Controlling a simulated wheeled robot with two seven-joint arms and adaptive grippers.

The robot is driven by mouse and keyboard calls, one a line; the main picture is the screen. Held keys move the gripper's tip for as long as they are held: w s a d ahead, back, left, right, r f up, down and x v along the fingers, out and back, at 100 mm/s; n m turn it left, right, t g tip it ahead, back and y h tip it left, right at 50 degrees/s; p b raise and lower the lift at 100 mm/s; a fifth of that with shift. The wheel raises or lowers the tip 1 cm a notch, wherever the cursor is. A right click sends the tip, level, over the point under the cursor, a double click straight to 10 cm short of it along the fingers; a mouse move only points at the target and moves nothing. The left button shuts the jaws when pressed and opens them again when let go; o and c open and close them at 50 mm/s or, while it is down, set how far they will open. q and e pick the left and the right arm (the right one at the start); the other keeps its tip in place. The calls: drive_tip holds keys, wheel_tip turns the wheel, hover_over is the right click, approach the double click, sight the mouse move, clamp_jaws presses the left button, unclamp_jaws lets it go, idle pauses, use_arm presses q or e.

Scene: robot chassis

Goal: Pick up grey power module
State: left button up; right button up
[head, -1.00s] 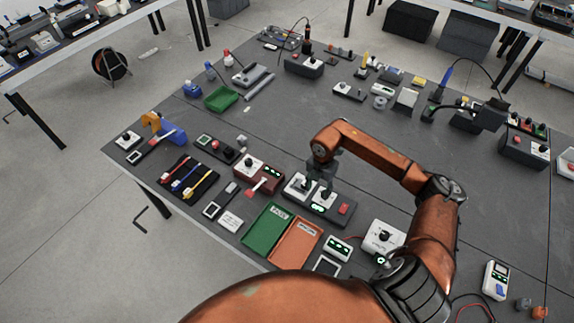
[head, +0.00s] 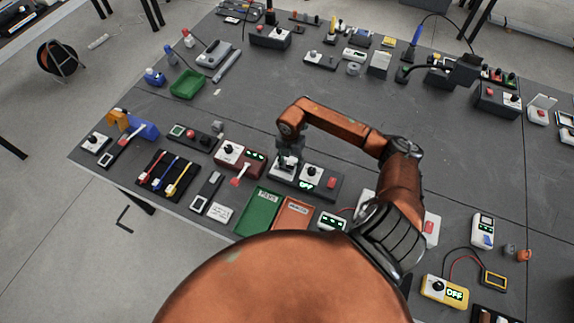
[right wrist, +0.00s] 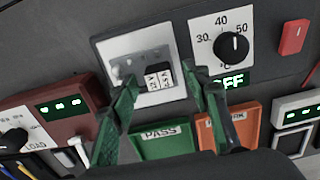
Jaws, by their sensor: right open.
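A dark grey test station (head: 329,186) stands mid-table, with a white plate (head: 283,175) on its left and a white dial plate (head: 313,176) on its right. In the right wrist view, a small dark block with two white labels (right wrist: 158,75) sits on the left plate (right wrist: 113,49); it may be the grey power module, but I cannot tell for sure. My right gripper (head: 290,160) is over that plate. In the wrist view its green fingers (right wrist: 164,84) are open, one each side of the block, with nothing held. Their height above it is unclear. My left gripper is out of view.
A green PASS tray (head: 257,212) and an orange tray (head: 291,215) lie just in front of the station. A dark red device with a display (head: 254,157) stands to its left. The table behind the station is mostly clear.

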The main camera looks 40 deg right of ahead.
drive_tip(key=shift+f, duration=0.4)
drive_tip(key=c, duration=0.6)
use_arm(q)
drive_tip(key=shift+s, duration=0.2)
use_arm(e)
clamp_jaws()
